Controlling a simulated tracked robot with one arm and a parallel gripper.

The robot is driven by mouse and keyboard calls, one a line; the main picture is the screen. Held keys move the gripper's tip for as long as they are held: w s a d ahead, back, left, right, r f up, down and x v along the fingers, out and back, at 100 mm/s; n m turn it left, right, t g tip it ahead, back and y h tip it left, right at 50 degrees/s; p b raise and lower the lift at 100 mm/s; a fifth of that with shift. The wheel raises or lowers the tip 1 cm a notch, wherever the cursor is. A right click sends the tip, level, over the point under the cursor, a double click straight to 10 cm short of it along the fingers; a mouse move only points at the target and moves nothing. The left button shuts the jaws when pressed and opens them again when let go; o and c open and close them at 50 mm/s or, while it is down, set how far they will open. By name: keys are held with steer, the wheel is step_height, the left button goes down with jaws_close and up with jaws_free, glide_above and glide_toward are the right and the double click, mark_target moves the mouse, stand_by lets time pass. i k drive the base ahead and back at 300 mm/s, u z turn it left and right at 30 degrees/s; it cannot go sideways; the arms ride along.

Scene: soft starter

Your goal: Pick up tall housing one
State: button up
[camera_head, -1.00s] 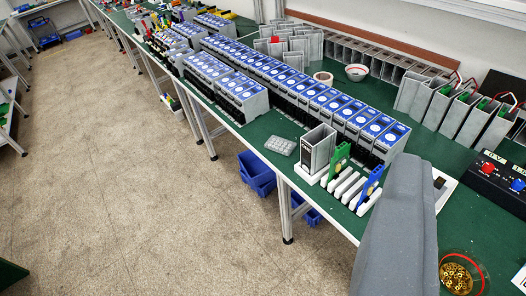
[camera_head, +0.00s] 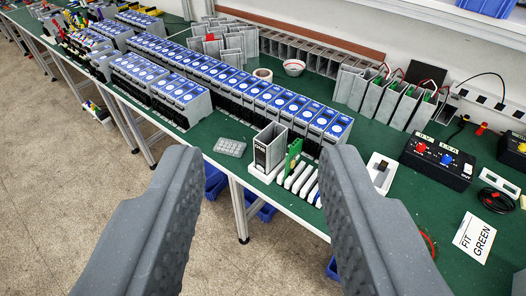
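Several tall grey housings are in view, and I cannot tell which one is number one. One grey open-topped housing (camera_head: 270,147) with a dark front label stands upright in a white holder (camera_head: 262,174) near the bench's front edge. More tall grey housings (camera_head: 386,97) with green inside stand in a row at the back right. Another group of grey housings (camera_head: 228,40) stands at the back middle. My gripper (camera_head: 260,165) is open, with one dark grey finger at each side of the picture. Nothing is between the fingers; the holder housing appears beyond them.
Long rows of blue-topped units (camera_head: 235,85) fill the bench middle. A green board (camera_head: 293,154) and white slots (camera_head: 299,180) sit beside the holder. A clear tray (camera_head: 230,147) lies left. A black power box (camera_head: 438,158) and a "FIT GREEN" card (camera_head: 474,238) are right.

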mark_target(270, 146)
steer(key=u, duration=0.05)
steer(key=i, duration=0.95)
steer(key=z, duration=0.1)
